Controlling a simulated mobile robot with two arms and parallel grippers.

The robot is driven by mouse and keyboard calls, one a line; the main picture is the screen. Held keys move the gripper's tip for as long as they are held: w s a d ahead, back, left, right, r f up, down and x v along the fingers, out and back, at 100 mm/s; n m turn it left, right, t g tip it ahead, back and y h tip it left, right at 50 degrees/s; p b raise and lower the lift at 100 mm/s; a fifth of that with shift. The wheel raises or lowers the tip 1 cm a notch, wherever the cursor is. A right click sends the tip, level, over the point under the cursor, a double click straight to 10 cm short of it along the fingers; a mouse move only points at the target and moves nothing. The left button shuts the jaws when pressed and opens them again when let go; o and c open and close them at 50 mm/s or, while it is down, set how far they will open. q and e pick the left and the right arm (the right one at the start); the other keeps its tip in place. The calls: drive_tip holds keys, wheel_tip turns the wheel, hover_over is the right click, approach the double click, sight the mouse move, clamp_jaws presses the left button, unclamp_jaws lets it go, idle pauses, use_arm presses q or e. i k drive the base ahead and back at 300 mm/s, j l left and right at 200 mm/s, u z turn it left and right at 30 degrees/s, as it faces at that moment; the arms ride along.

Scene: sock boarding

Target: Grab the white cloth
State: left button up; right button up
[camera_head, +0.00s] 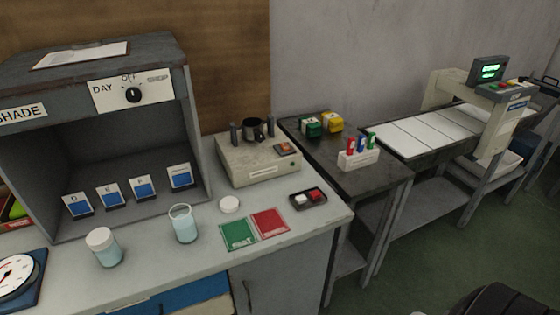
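I cannot make out anything that is clearly a white cloth. Flat white panels (425,131) lie in a row on the bench at the right, and I cannot tell whether they are cloth or rigid. Neither of my grippers is in view.
The grey counter (290,262) holds a lidded jar (104,248), an open glass (183,224), a white lid (229,204), green and red cards (239,234) and a beige device (258,165). A grey booth (125,158) stands behind.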

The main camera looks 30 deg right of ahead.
sight(301, 198)
drive_tip(key=z, duration=1.2)
drive_tip(key=i+j+u, duration=0.1)
drive_tip(key=j, duration=0.55)
drive_tip(key=i+j+u, duration=0.1)
drive_tip(key=j, duration=0.5)
